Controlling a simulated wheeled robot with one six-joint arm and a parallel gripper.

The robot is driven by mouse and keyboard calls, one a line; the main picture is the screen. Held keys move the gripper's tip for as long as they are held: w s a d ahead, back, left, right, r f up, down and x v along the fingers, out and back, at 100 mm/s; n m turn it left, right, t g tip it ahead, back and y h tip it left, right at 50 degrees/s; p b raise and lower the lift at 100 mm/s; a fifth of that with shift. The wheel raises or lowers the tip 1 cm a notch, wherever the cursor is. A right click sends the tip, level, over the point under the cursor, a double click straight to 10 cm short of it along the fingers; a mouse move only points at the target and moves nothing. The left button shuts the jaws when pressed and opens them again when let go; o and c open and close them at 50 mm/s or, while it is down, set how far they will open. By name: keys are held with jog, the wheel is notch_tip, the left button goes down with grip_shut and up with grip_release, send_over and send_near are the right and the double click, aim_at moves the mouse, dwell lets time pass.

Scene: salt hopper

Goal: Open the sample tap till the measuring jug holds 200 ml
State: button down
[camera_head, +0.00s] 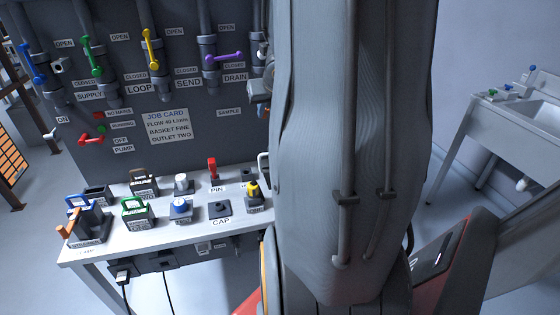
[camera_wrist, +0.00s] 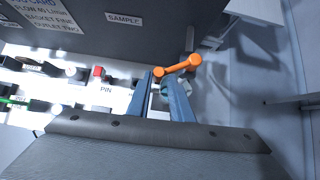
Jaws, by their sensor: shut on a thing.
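The sample tap's orange lever (camera_wrist: 180,68) shows in the wrist view, right of the SAMPLE label (camera_wrist: 124,19), slanting up to the right. My gripper (camera_wrist: 162,77) has its two blue-grey fingers on either side of the lever's lower left end and is shut on it. A pale, roundish thing (camera_wrist: 164,89) shows between the fingers; it may be the measuring jug, but its level cannot be read. In the head view my arm hides the gripper, the lever and most of the area below the tap.
A bench (camera_head: 110,252) carries several blocks, a red PIN piece (camera_head: 212,168) and a CAP block (camera_head: 219,208). The panel has blue, green, yellow and purple valve levers (camera_head: 224,57) and a job card (camera_head: 167,127). A sink (camera_head: 535,115) stands at right.

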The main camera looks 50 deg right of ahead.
jog(key=shift+s+d+f+n+y, duration=0.15)
jog(key=shift+s+f+n+y, duration=0.15)
jog(key=shift+s+f+n, duration=0.25)
jog(key=shift+s+r, duration=0.1)
jog(key=shift+r, duration=0.05)
jog(key=shift+p, duration=0.3)
jog(key=s+n+y+p, duration=0.1)
jog(key=d+n+y+p, duration=0.1)
jog(key=n, duration=0.1)
jog(key=shift+s+d+t, duration=0.1)
jog(key=shift+s+t, duration=0.25)
jog(key=shift+t, duration=0.05)
jog(key=shift+r, duration=0.1)
dwell(6.2)
